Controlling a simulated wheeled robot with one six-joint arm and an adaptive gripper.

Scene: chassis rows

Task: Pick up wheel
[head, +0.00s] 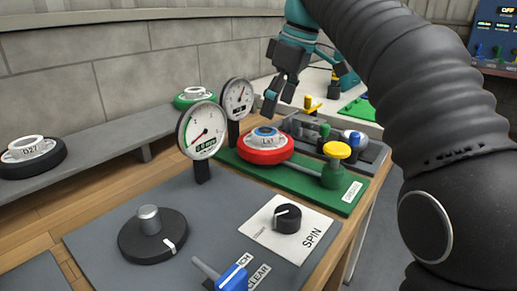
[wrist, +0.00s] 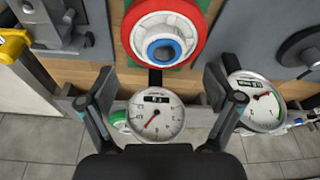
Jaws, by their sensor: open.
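A red-rimmed wheel (head: 264,150) with a white hub and a blue ring around its bore lies flat on a green plate. It also shows at the top of the wrist view (wrist: 165,38). A black-rimmed wheel (head: 31,157) marked D27 and a green-rimmed wheel (head: 194,98) lie on the grey shelf at the left. My gripper (head: 281,97) is open and empty, above and behind the red wheel, apart from it. In the wrist view its two fingers (wrist: 158,82) stand wide apart, with a round gauge seen between them.
Two upright gauges (head: 202,130) (head: 237,97) stand close to the red wheel. In front are a black dial (head: 153,234), a SPIN knob (head: 287,218) and a blue lever (head: 231,279).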

